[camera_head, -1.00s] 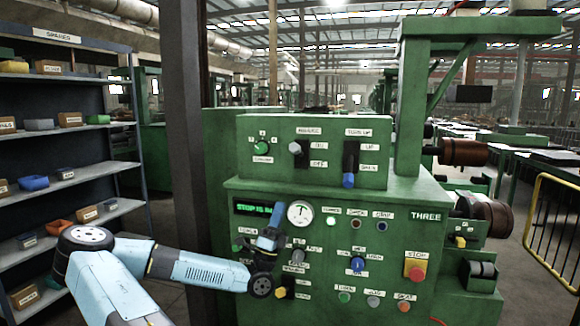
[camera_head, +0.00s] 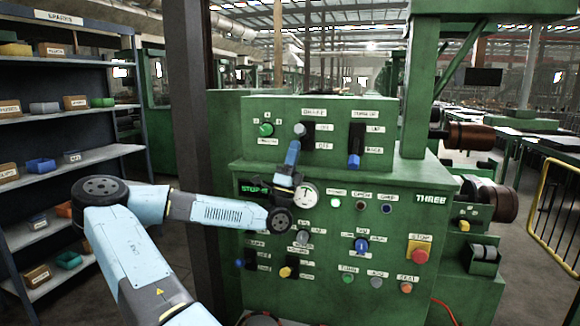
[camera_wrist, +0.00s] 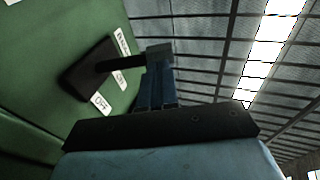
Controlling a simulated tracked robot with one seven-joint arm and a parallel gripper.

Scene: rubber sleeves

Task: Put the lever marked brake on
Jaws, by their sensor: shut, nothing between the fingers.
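The brake lever has a grey knob (camera_head: 300,130) and stands out from a black slot in the upper green panel, under the BRAKE label (camera_head: 314,112). The knob is about level with the ON label (camera_head: 322,127), above the OFF label (camera_head: 323,146); its exact tilt is hard to tell. In the wrist view the black lever ends in the grey knob (camera_wrist: 159,54). My gripper (camera_head: 294,145) is shut and empty, pointing up just below the knob. In the wrist view its fingertips (camera_wrist: 156,78) overlap the knob's underside; contact cannot be told for sure.
A second lever with a blue knob (camera_head: 354,161) stands to the right on the same panel. A green rotary knob (camera_head: 266,129) is to the left. A round gauge (camera_head: 307,195), several switches and a red stop button (camera_head: 419,256) are below. A shelf (camera_head: 75,156) stands at left.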

